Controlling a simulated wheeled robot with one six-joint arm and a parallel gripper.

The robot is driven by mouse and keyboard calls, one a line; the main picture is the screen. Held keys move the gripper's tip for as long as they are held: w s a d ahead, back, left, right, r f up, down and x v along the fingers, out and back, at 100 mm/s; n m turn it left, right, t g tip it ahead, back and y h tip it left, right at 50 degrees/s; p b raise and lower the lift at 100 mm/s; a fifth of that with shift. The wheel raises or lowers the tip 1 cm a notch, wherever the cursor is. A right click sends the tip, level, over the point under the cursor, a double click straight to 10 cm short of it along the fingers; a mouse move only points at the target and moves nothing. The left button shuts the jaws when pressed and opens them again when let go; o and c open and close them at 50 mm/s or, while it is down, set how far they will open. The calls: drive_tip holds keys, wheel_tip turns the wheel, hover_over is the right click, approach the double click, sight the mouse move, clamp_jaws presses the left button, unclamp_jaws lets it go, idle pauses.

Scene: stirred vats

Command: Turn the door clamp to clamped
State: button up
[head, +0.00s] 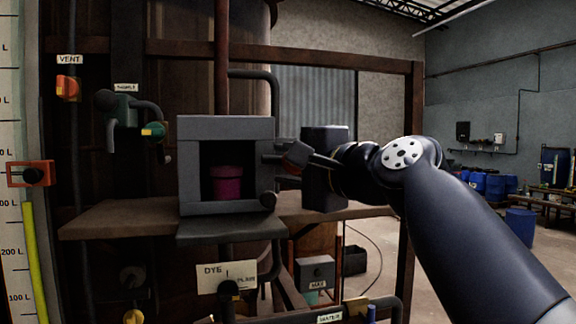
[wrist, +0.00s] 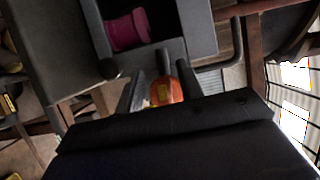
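The grey box (head: 226,124) stands on a shelf with its front open and a magenta pot inside (head: 227,183); the pot also shows in the wrist view (wrist: 128,31). An orange knob (wrist: 165,91), which looks like the door clamp, sits at the box's right side; in the head view it is a small reddish shape (head: 297,155), partly hidden by my gripper. My gripper (head: 290,163) reaches in from the right. In the wrist view its fingers (wrist: 160,88) stand apart on either side of the knob, with a small gap at the left. Firm contact is not visible.
A dark upright block (head: 325,140) stands just behind my gripper. The wooden shelf (head: 115,218) runs under the box. Valves and pipes, including an orange vent handle (head: 67,88), are at the left.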

drive_tip(key=b+v, duration=0.3)
drive_tip(key=v, duration=0.7)
drive_tip(key=shift+s+d, duration=0.2)
drive_tip(key=shift+d, duration=0.05)
drive_tip(key=shift+o, duration=0.2)
drive_tip(key=o, duration=0.3)
drive_tip(key=shift+w+d+f, duration=0.1)
drive_tip(key=shift+w+f, duration=0.15)
drive_tip(key=shift+w, duration=0.15)
drive_tip(key=shift+o, duration=1.1)
drive_tip(key=w+f+t+h, duration=0.1)
drive_tip(key=w+d+f+t+h, duration=0.1)
drive_tip(key=w, duration=0.1)
drive_tip(key=w+f+t+h+b, duration=0.1)
drive_tip(key=shift+w+d, duration=0.2)
drive_tip(key=shift+w, duration=0.05)
drive_tip(key=s+a+f+n+t+h+b, duration=0.1)
drive_tip(key=s+a+f+n+t+h, duration=0.3)
drive_tip(key=n+t, duration=0.6)
drive_tip(key=shift+n+g+y, duration=0.3)
drive_tip(key=shift+n+y, duration=0.1)
drive_tip(key=shift+y, duration=0.2)
drive_tip(key=p+x, duration=0.1)
drive_tip(key=x, duration=0.2)
drive_tip(key=p+x, duration=0.2)
drive_tip(key=x, duration=0.2)
drive_tip(key=a+p+x, duration=0.1)
drive_tip(key=x, duration=0.3)
drive_tip(key=shift+f+p, duration=0.15)
drive_tip(key=shift+p, duration=0.25)
